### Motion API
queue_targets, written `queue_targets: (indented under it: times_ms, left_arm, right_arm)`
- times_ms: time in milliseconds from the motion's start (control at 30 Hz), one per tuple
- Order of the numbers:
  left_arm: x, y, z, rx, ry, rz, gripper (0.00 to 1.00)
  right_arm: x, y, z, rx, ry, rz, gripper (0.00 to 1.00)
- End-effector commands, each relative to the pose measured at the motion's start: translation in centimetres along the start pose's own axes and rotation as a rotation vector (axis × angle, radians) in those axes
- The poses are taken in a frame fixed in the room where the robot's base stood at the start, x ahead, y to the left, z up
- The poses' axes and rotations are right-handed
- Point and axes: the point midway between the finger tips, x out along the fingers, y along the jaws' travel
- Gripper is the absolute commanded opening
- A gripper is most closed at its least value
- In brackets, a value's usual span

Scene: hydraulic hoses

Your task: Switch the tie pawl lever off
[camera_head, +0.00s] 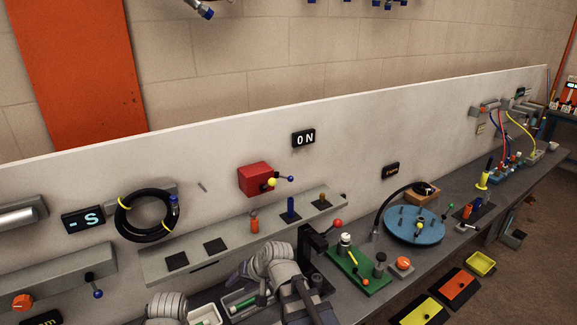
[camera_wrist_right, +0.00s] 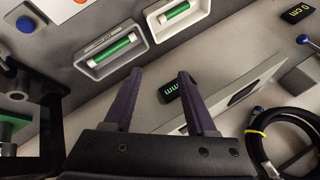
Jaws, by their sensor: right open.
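No lever carries a readable tie pawl label. A red box (camera_head: 255,179) on the white back panel has a yellow ball and a lever with a blue ball (camera_head: 291,179). The sign (camera_head: 303,138) above it reads ON. Another lever with a red ball (camera_head: 338,223) stands by a black post near my right arm. My right gripper (camera_head: 236,279) is low over the bench, below and apart from the red box. In the right wrist view its two dark fingers (camera_wrist_right: 160,73) are spread with nothing between them. My left gripper is out of view.
Grey trays with green cylinders (camera_wrist_right: 110,52) lie by the right gripper. A black coiled hose (camera_head: 146,237) hangs at left. A grey shelf (camera_head: 221,262) juts out below the red box. A green base (camera_head: 344,268) and blue disc (camera_head: 414,239) stand to the right.

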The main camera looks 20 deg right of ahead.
Motion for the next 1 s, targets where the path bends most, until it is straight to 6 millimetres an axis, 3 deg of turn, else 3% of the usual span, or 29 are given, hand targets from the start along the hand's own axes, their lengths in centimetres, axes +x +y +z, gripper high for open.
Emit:
queue_targets:
  times_ms: [33,167,300,400,533,700,1000]
  left_arm:
    - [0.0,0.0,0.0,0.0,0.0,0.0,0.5]
    - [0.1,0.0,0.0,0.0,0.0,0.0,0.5]
    - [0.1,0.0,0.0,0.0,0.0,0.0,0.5]
    - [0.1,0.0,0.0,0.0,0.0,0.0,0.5]
    - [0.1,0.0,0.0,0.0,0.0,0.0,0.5]
    - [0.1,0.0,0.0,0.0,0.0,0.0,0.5]
    - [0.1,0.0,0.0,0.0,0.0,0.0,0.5]
  right_arm:
    - [-0.6,-0.9,-3.0,0.116,0.091,-0.099,0.57]
    - [-3.8,-2.4,-10.8,0.453,0.326,-0.377,0.57]
    - [-9.1,-0.3,-18.3,0.835,0.548,-0.647,0.57]
    - [-12.3,2.3,-21.6,1.05,0.659,-0.785,0.57]
    - [-15.1,5.5,-23.9,1.253,0.754,-0.906,0.57]
    - [-16.8,8.0,-25.1,1.399,0.817,-0.988,0.57]
    - [-16.9,8.4,-25.6,1.423,0.827,-1.001,0.57]
